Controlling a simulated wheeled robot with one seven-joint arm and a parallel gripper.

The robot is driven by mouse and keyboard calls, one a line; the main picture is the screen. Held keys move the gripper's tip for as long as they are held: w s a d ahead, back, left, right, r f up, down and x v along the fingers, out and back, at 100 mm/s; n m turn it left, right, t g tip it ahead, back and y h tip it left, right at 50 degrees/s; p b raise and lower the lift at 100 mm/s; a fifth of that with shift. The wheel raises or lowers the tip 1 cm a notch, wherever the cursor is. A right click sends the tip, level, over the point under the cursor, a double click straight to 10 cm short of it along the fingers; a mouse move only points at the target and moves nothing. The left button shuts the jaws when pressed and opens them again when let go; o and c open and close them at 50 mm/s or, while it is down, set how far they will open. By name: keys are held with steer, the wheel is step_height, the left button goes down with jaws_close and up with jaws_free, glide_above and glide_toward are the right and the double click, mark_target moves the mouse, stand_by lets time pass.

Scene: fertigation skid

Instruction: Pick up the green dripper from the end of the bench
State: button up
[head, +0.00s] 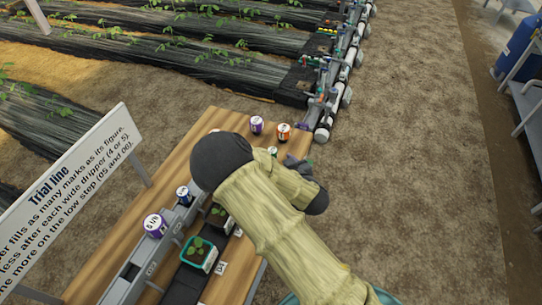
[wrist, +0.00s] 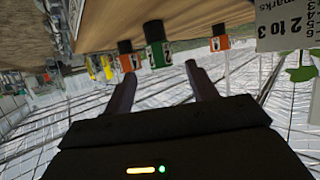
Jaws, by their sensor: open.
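The green dripper (wrist: 157,54) shows in the wrist view, a small cylinder with a dark end and a pale marked label, at the wooden bench (wrist: 190,22). My gripper (wrist: 161,72) is open and empty. Its two fingers point toward the green dripper, which lies ahead of the gap between them, with no contact visible. In the head view my sleeved arm reaches over the bench (head: 213,122), and my gripper (head: 302,168) is near the bench's far right edge. There my arm hides much of the bench end, and I cannot clearly make out the green dripper.
Orange drippers stand on both sides of the green one, left (wrist: 130,62) and right (wrist: 220,43). In the head view a purple-labelled dripper (head: 257,125) and an orange one (head: 284,131) stand at the bench end. A teal seedling pot (head: 198,256) stands nearer.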

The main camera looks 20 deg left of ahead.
mark_target(274, 154)
steer(key=shift+x, duration=0.8)
steer(key=shift+a, duration=0.1)
steer(key=shift+r+p+x, duration=0.15)
steer(key=shift+p+x, duration=0.1)
steer(key=shift+x, duration=1.1)
steer(key=shift+r+p+x, duration=0.2)
steer(key=shift+p+x, duration=0.05)
steer(key=shift+x, duration=1.1)
steer(key=shift+w, duration=0.1)
steer(key=c, duration=1)
